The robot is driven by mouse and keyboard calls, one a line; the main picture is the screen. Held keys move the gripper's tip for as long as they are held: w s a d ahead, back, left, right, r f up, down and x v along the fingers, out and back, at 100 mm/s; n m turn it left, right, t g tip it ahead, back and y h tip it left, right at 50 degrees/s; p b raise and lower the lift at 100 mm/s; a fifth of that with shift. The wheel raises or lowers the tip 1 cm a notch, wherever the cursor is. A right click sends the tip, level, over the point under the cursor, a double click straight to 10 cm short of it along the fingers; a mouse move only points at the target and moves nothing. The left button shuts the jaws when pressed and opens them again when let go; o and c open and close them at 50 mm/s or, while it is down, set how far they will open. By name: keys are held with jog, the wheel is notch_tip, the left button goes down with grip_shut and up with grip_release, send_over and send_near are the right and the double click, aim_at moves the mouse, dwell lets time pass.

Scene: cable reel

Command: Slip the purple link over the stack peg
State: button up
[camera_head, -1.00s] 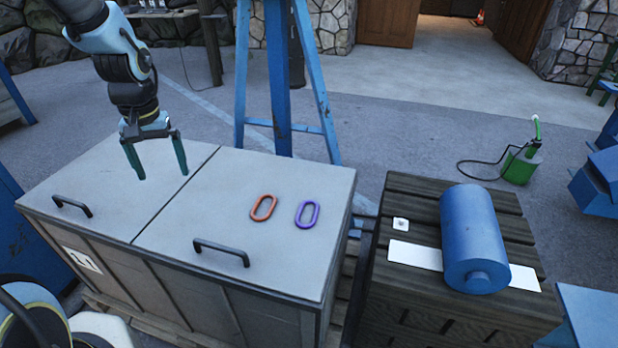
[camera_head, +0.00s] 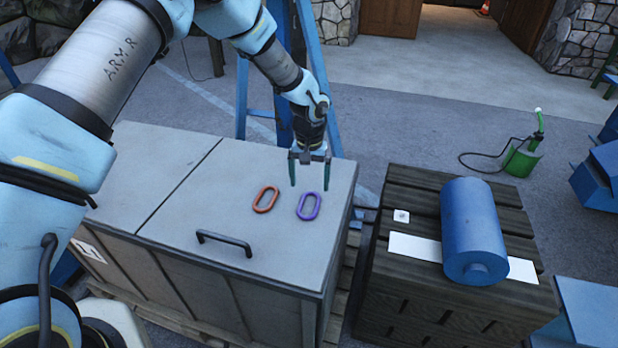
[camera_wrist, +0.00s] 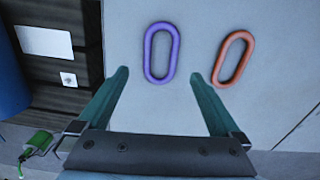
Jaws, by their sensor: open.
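The purple link (camera_head: 307,218) is an oval ring lying flat on the grey lidded box. It also shows in the wrist view (camera_wrist: 148,52), upper middle, ahead of the space between my fingers. My gripper (camera_head: 310,187) is open and empty, pointing down above the lid just behind the purple link, its two green fingers spread. The wrist view also shows the gripper (camera_wrist: 159,74), one finger each side of the link's near end. I see no contact with the link. I cannot pick out the stack peg with certainty in either view.
An orange link (camera_head: 257,202) lies left of the purple one. The grey box has a raised black handle (camera_head: 224,238) near its front. To the right, a dark wooden crate (camera_head: 400,275) bears a blue cylinder (camera_head: 470,225), a white strip and a small white square (camera_head: 402,216).

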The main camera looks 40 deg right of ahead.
aim_at(309, 206)
notch_tip(309, 206, down, 8)
jog(key=b, duration=0.4)
jog(key=shift+r+b, duration=0.25)
jog(key=shift+b, duration=0.05)
grip_shut()
dwell(0.6)
jog(key=shift+r, duration=0.15)
notch_tip(309, 206, up, 7)
jog(key=p, duration=0.3)
jog(key=shift+p, duration=0.3)
